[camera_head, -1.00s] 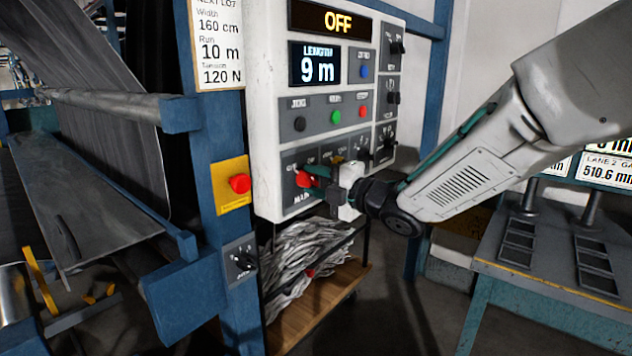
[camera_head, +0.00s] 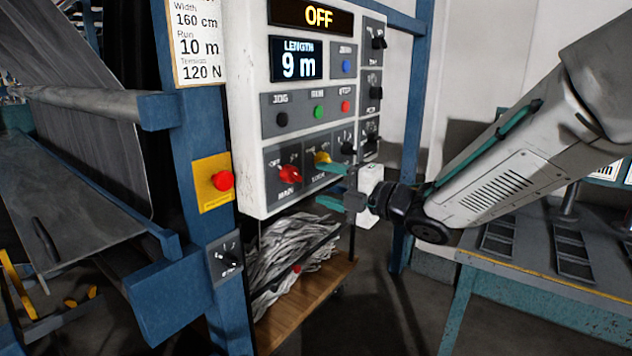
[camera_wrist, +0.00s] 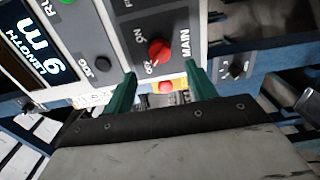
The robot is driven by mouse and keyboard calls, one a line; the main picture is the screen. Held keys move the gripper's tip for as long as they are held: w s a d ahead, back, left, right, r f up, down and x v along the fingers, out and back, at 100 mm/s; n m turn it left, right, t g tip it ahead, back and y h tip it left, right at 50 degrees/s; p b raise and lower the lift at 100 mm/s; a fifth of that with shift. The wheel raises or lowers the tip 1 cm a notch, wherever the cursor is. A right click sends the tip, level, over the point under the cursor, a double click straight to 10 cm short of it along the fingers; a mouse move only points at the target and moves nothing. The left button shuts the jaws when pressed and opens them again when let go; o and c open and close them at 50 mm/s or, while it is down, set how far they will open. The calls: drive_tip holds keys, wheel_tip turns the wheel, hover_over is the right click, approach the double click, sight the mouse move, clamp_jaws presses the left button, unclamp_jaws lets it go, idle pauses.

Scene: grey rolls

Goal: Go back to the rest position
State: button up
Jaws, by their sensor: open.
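My gripper (camera_head: 331,188) is open and empty, its green fingers in front of the lower part of the white control panel (camera_head: 246,120). The red MAIN knob (camera_head: 289,174) is just left of the fingertips and apart from them. In the wrist view the MAIN knob (camera_wrist: 159,52) shows beyond and between the two open fingers (camera_wrist: 160,85). The yellow LOCK knob (camera_head: 323,158) is just above the fingers in the head view. The panel's top display (camera_head: 318,15) reads OFF and the length display (camera_head: 297,60) reads 9 m.
A blue post (camera_head: 190,120) with a red button (camera_head: 222,181) stands left of the panel. A grey roll machine (camera_head: 60,130) is at the left. A wooden cart (camera_head: 310,300) with crumpled material stands below the panel. A table (camera_head: 540,285) with dark trays is at the right.

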idle(0.3)
drive_tip(key=w+d+f+m+h, duration=0.3)
drive_tip(key=d+f+m+h, duration=0.4)
drive_tip(key=m, duration=0.1)
drive_tip(key=s+d+f+m+g+h, duration=0.2)
drive_tip(key=s+d+f+m+h, duration=0.2)
drive_tip(key=s+d+m+h, duration=0.45)
drive_tip(key=s+d+r+m+g, duration=0.1)
drive_tip(key=s+m, duration=0.3)
drive_tip(key=s, duration=0.5)
drive_tip(key=s+d+r+m+g+y, duration=0.1)
drive_tip(key=s+d+m+g, duration=0.2)
drive_tip(key=s, duration=0.6)
drive_tip(key=s+d+r+m+g, duration=0.2)
drive_tip(key=s+m, duration=0.3)
drive_tip(key=s, duration=0.4)
drive_tip(key=shift+s+d+g, duration=0.15)
drive_tip(key=shift+s+g, duration=0.25)
drive_tip(key=shift+g, duration=0.5)
